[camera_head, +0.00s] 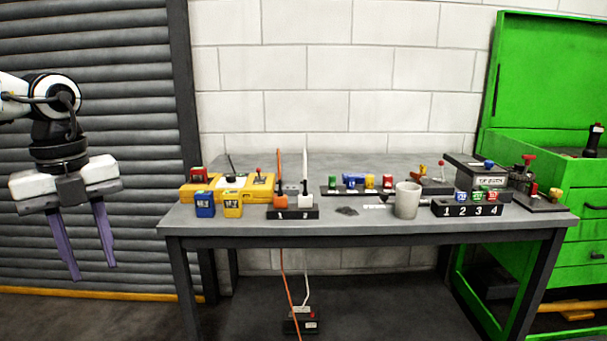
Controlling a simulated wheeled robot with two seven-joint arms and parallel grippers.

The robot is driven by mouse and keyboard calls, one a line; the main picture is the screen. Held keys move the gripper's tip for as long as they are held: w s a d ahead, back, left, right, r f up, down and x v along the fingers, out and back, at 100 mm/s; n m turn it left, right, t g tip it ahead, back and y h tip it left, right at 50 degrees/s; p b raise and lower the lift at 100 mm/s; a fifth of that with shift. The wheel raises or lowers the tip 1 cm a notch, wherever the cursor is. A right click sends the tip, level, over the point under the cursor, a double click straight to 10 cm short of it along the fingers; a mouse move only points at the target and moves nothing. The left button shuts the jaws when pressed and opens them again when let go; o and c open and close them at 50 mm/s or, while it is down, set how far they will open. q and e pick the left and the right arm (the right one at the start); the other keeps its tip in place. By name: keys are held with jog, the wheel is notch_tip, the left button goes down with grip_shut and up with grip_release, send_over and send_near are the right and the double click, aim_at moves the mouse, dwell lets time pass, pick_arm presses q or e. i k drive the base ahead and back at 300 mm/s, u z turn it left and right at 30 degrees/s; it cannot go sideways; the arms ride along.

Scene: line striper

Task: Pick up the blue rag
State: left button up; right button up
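I see no clearly blue rag. A small dark grey crumpled thing (346,211) lies flat on the grey table near its front edge, left of the grey cup; I cannot tell if it is a rag. My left gripper (92,270) hangs at the far left in front of the slatted shutter, well away from the table. Its two purple fingers point down and stand apart, with nothing between them. My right gripper is not in view.
The table (370,229) holds a yellow case (201,190), blue (205,204) and yellow (232,204) boxes, a grey cup (407,200) and a numbered block (467,208). An orange cord (287,280) hangs in front. A green cabinet (560,240) stands at the right.

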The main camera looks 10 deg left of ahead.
aim_at(359, 177)
jog(key=u, duration=0.3)
jog(key=i, duration=1.35)
jog(key=z, duration=0.95)
jog(key=i, duration=0.7)
jog(key=z, duration=0.75)
